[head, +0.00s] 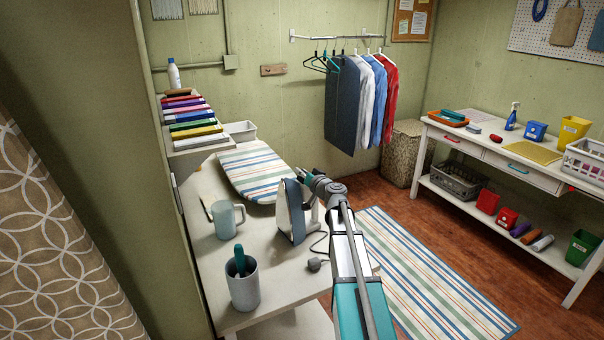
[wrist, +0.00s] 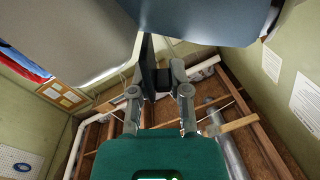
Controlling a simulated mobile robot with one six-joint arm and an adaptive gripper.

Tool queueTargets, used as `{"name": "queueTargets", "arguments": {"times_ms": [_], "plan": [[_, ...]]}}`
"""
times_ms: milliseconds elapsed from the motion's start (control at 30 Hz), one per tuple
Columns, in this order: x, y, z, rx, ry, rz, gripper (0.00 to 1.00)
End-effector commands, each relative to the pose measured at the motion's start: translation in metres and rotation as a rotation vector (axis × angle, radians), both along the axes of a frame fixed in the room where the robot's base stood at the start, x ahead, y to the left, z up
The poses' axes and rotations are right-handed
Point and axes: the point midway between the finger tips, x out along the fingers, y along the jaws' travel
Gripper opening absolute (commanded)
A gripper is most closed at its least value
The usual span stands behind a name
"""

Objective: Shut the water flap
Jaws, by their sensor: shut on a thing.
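A blue-grey iron (head: 290,211) with a pale face stands upright on the white table. My gripper (head: 309,180) is at the upper right part of the iron, beside its tip. In the wrist view the iron's blue-grey body (wrist: 200,18) and a broad pale surface fill the top. There, my gripper (wrist: 158,84) is shut on a thin dark blue-grey piece that looks like the water flap (wrist: 148,62). The flap stands out from the body, seen nearly edge-on. Its hinge is not clear, and the head view does not show the flap distinctly.
A pale blue mug (head: 226,221) and a grey cup (head: 243,287) with a teal handle in it stand left of the iron. A striped ironing board (head: 255,172) lies behind. The iron's cord and plug (head: 315,265) lie to its front right.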

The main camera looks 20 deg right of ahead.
Motion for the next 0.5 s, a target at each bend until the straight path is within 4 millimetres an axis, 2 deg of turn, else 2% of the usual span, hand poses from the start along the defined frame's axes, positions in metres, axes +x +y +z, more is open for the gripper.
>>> {"name": "queueTargets", "arguments": {"times_ms": [267,500], "plan": [[0.0004,-0.0018,-0.001,0.056,0.008,0.002,0.0],[0.0013,-0.007,-0.0035,0.199,0.03,0.002,0.0]]}}
